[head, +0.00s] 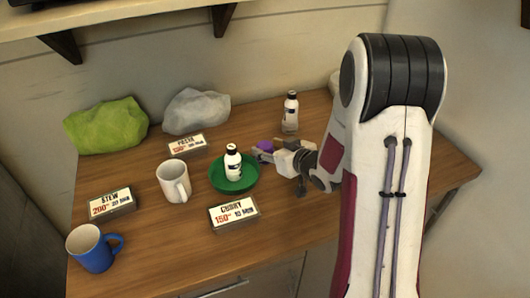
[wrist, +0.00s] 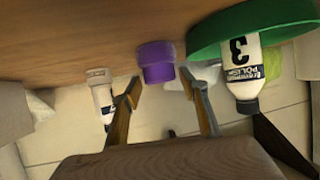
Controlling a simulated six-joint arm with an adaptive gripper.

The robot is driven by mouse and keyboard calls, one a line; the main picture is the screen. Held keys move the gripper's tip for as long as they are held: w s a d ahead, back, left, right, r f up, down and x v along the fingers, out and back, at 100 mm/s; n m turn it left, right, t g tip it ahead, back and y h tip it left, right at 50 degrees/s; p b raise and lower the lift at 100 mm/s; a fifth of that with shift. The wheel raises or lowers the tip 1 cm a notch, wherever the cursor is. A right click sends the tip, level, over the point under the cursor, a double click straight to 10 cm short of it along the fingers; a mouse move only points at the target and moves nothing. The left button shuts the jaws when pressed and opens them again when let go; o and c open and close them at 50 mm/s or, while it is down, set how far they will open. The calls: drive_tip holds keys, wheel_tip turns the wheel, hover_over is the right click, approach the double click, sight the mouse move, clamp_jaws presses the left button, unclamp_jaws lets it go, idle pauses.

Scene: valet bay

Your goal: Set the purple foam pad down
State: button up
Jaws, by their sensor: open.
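The purple foam pad (head: 265,146) is on the wooden table, just right of and behind the green dish. In the wrist view, which is upside down, the purple pad (wrist: 156,62) appears to rest against the table top. My gripper (head: 268,152) is low over the table beside the pad, reaching in from the right. In the wrist view my gripper (wrist: 162,86) has its two fingers spread apart, with the pad in front of the gap between the tips. No finger clearly touches it. The arm and fingers partly hide the pad in the head view.
The green dish (head: 216,184) holds a white bottle (head: 233,164), close to my gripper. Another bottle (head: 290,112) stands behind the gripper. A white mug (head: 174,182), a blue mug (head: 91,250), several sign blocks (head: 234,213) and green (head: 106,126) and grey cloths (head: 196,111) lie left.

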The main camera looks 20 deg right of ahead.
drive_tip(key=shift+x, duration=1.05)
drive_tip(key=shift+x, duration=2.55)
drive_tip(key=shift+c, duration=0.3)
clamp_jaws()
